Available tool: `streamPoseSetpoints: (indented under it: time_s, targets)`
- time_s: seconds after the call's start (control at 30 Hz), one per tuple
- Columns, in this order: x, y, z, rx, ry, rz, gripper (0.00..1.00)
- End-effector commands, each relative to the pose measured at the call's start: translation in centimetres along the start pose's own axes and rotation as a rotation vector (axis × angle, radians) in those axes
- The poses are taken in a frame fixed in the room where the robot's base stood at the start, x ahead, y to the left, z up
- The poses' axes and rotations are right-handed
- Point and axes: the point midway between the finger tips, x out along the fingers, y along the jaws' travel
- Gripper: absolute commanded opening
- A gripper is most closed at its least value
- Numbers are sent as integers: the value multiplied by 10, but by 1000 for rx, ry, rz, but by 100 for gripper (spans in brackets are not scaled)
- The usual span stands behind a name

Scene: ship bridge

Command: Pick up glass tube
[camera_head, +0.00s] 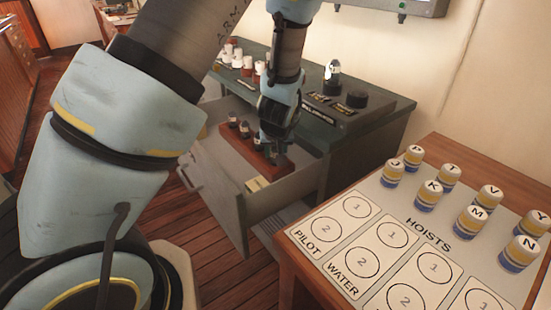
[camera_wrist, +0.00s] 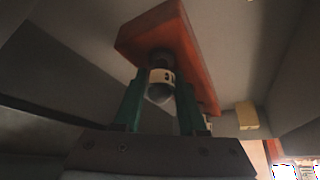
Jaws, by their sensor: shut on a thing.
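A glass tube (camera_wrist: 160,92) with a rounded, glassy dark end and a white band with dark marks is between the two green fingers of my gripper (camera_wrist: 159,75) in the wrist view. The fingers are shut on it. It stands at a red-brown wooden rack (camera_wrist: 185,45); I cannot tell whether it is still seated there. In the head view, the rack (camera_head: 226,138) lies in an open grey drawer, with several small dark tubes (camera_head: 244,129) in a row. My gripper (camera_head: 274,150) points down at the rack's near end and hides the held tube.
The drawer's front panel (camera_head: 215,190) juts out over the plank floor. A small yellow block (camera_head: 257,183) lies in the drawer. A dark green console (camera_head: 375,112) with knobs and red-and-white pieces stands above. A hoists board (camera_head: 385,225) with several labelled cylinders is at right.

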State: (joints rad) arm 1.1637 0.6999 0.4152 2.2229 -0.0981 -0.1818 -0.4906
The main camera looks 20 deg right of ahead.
Motion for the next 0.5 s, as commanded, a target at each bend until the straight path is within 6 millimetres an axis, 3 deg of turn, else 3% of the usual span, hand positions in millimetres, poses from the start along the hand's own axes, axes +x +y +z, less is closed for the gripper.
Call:
streamPoseSetpoints:
  time_s: [0.5]
  targets:
    - [-2,0,-1,0,1,0,0]
